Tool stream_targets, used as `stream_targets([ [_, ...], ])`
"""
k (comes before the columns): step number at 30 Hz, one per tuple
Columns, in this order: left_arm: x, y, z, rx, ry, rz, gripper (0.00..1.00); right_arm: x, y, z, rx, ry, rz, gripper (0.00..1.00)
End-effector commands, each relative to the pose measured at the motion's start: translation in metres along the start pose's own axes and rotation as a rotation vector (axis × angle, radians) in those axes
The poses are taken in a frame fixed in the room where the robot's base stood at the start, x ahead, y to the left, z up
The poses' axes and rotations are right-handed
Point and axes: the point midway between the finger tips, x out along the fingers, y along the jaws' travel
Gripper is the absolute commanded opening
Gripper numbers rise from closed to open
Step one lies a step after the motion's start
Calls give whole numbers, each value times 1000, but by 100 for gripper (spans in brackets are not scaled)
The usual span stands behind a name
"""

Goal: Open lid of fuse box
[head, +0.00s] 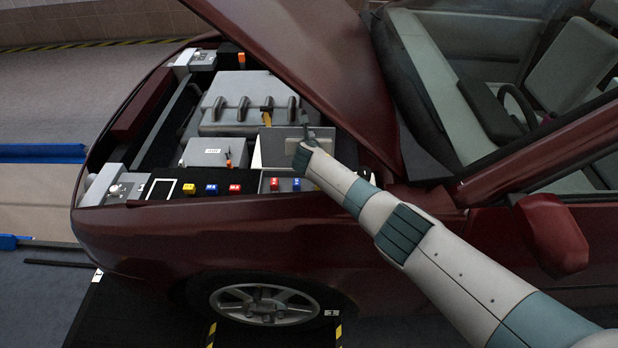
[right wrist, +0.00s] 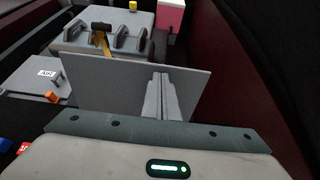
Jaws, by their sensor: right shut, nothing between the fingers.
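The fuse box lid (head: 283,140) is a flat grey panel standing raised, roughly upright, in the engine bay. It also shows in the right wrist view as a wide tilted plate (right wrist: 105,88). The fuse box (head: 264,186) is below it at the front edge, with red and blue fuses showing; my right arm hides part of it. My right gripper (head: 305,130) is at the right part of the lid, its fingers (right wrist: 161,97) shut and empty in front of the panel. I cannot tell whether they touch it. My left gripper is out of view.
A grey box (head: 213,153) stands to the left. Yellow, blue and red fuses (head: 211,189) line the front edge. The raised hood (head: 310,60) slopes overhead at right.

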Motion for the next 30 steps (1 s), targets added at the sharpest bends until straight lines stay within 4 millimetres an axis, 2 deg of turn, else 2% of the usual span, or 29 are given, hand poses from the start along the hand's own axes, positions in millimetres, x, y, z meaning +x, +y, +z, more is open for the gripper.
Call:
stream_targets([
  [23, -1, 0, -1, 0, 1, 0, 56, 2, 0, 4, -1, -5, 0, 0],
  [30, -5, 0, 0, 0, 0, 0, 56, -4, 0, 4, -1, -4, 1, 0],
])
